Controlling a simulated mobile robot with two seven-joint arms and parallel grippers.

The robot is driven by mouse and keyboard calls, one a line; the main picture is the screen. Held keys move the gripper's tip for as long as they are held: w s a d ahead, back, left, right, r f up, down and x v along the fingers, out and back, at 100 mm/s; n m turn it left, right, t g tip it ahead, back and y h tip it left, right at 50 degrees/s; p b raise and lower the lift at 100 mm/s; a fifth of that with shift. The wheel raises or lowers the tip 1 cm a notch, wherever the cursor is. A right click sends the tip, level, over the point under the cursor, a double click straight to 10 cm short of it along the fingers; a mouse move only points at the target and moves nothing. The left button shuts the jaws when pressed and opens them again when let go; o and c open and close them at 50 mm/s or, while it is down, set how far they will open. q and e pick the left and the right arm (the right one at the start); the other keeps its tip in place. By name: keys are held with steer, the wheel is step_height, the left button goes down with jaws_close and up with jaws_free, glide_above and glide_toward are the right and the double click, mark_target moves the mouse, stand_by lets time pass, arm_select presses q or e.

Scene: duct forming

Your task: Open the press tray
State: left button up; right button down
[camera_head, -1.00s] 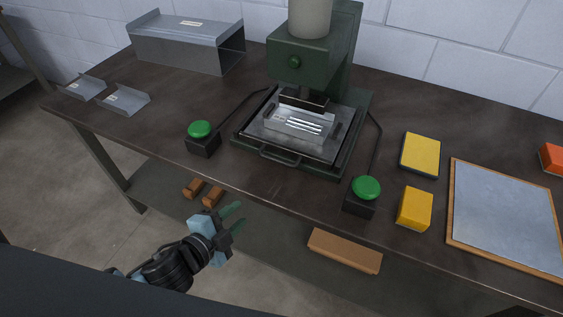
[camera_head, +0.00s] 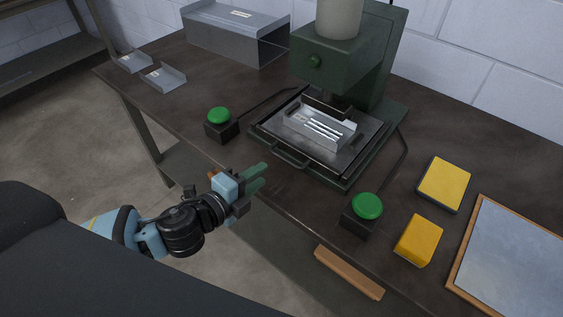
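The press (camera_head: 345,62) is dark green and stands at the back middle of the table. Its press tray (camera_head: 350,158) is a flat grey plate under the ram, with a dark handle (camera_head: 290,159) on its front edge. A silver formed metal piece (camera_head: 321,128) with slots lies on the tray. My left gripper (camera_head: 258,178) has green fingers with a gap between them and looks open and empty. It is in front of the table's edge, left of and nearer than the handle, apart from it. My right gripper is out of view.
Two green push buttons on black boxes flank the press, one left (camera_head: 220,122) and one right (camera_head: 364,210). Yellow blocks (camera_head: 443,184) and a framed grey sheet (camera_head: 515,255) lie at right. A large metal duct (camera_head: 237,32) and small brackets (camera_head: 164,77) sit at left.

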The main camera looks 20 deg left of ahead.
mark_target(282, 159)
arm_select(q)
steer(key=shift+w, duration=0.1)
steer(key=shift+w, duration=0.35)
steer(key=shift+x, duration=3.45)
steer(key=shift+c, duration=0.4)
jaws_close()
